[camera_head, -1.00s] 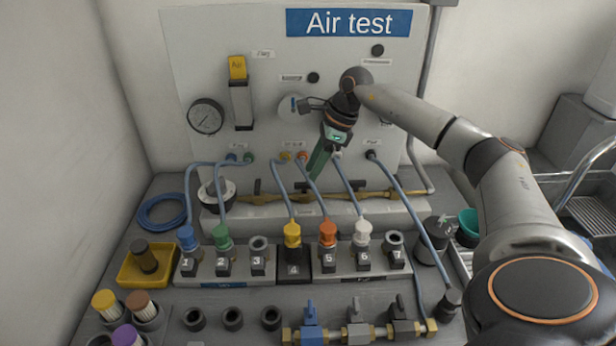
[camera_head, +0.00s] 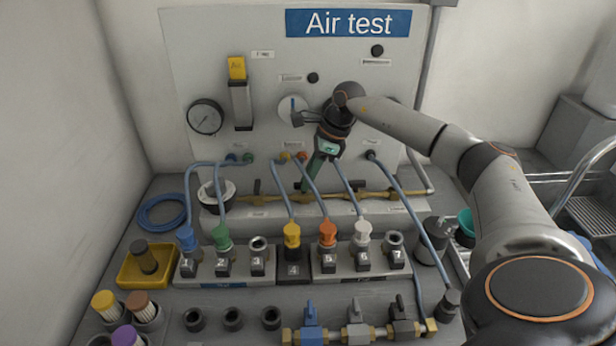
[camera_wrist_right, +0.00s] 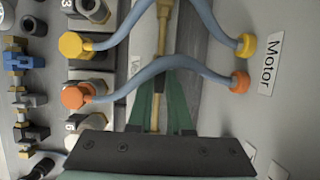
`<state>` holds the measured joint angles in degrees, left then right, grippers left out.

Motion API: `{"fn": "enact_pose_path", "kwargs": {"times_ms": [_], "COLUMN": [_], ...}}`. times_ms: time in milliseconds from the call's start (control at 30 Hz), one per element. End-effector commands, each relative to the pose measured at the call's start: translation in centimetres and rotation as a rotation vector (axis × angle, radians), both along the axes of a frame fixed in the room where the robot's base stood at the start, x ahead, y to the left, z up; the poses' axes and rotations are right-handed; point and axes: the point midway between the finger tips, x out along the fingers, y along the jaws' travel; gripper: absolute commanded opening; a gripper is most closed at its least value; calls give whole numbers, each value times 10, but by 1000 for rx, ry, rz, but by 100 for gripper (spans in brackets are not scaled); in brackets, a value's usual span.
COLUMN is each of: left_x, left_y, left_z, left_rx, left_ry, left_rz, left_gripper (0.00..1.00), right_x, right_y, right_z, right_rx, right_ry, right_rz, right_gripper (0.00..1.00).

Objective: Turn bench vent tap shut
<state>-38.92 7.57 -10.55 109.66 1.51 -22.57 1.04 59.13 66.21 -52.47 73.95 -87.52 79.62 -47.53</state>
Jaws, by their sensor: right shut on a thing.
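A brass pipe (camera_head: 345,195) with small taps runs along the foot of the test panel. My right gripper (camera_head: 306,187) reaches down to the middle of this pipe, with its green fingers at the vent tap there. In the right wrist view, the fingers (camera_wrist_right: 163,85) stand on both sides of the brass pipe (camera_wrist_right: 163,30), beside a partly covered label that begins "Ve". The right gripper is shut on the vent tap's handle, which the fingers hide, so its angle cannot be told. My left gripper is not in view.
Blue hoses (camera_head: 347,185) hang close around the right gripper. In front stand numbered sockets with coloured plugs (camera_head: 292,235) and a lower manifold with blue, grey and black taps (camera_head: 357,325). The panel (camera_head: 270,110) rises behind, with a pressure gauge (camera_head: 205,117).

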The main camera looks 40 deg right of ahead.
Motion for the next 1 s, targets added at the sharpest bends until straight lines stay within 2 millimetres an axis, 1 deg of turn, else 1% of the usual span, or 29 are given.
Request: {"fn": "enact_pose_path", "kwargs": {"times_ms": [433, 600, 767, 1000], "left_x": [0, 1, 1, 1], "left_y": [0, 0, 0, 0], "left_z": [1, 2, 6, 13], "left_rx": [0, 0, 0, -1], "left_ry": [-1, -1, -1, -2], "left_rz": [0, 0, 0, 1], "left_gripper": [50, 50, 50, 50], "right_x": [0, 0, -1, -2], "right_y": [0, 0, 1, 3], "right_z": [1, 1, 1, 2], "right_rx": [0, -1, 0, 0], "right_ry": [0, -1, 0, -1], "right_rz": [-2, -29, -99, -286], "right_gripper": [0, 0, 0, 0]}}
